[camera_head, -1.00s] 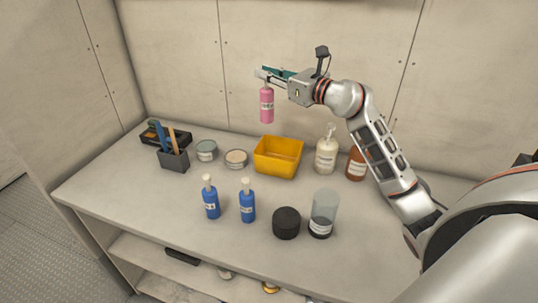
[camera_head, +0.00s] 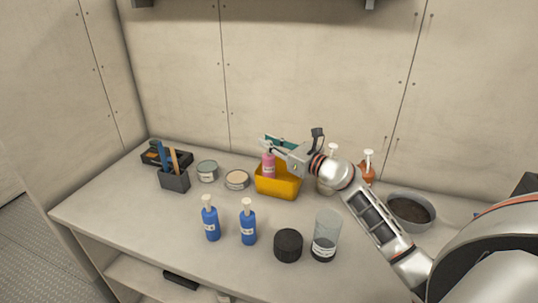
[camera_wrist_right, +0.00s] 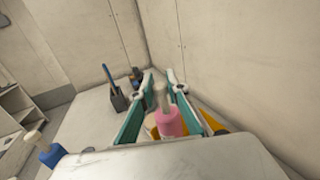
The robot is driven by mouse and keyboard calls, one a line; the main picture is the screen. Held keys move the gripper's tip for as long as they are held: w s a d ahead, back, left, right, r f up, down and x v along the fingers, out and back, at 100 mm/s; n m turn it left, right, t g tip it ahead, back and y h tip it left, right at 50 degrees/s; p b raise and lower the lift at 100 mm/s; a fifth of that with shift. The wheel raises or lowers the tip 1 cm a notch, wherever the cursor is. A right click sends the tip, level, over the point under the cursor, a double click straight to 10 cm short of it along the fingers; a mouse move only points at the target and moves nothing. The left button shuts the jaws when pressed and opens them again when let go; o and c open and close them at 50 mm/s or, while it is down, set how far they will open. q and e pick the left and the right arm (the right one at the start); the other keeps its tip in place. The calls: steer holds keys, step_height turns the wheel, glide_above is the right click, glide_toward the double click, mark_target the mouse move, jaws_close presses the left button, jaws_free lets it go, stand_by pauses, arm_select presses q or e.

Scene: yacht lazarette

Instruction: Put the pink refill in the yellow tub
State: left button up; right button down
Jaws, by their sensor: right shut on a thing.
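The pink refill (camera_head: 268,166) is a small upright bottle in the head view, held by my right gripper (camera_head: 274,148). Its lower part is at the yellow tub (camera_head: 278,190), in front of or inside its back wall; I cannot tell whether it touches the bottom. In the right wrist view the pink refill (camera_wrist_right: 170,122) stands between the two teal fingers of the right gripper (camera_wrist_right: 162,98), with part of the yellow tub (camera_wrist_right: 212,119) behind it. My left gripper is not in view.
Round tins (camera_head: 237,180) and a pen holder (camera_head: 174,180) are to the left. Pump bottles and a grey bowl (camera_head: 410,208) are to the right, partly behind my arm.

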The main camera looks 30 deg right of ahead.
mark_target(270, 153)
step_height(270, 153, down, 4)
steer(key=shift+r+b, duration=0.15)
steer(key=shift+b, duration=0.4)
steer(key=c, duration=2)
jaws_free()
steer(key=shift+o, duration=0.2)
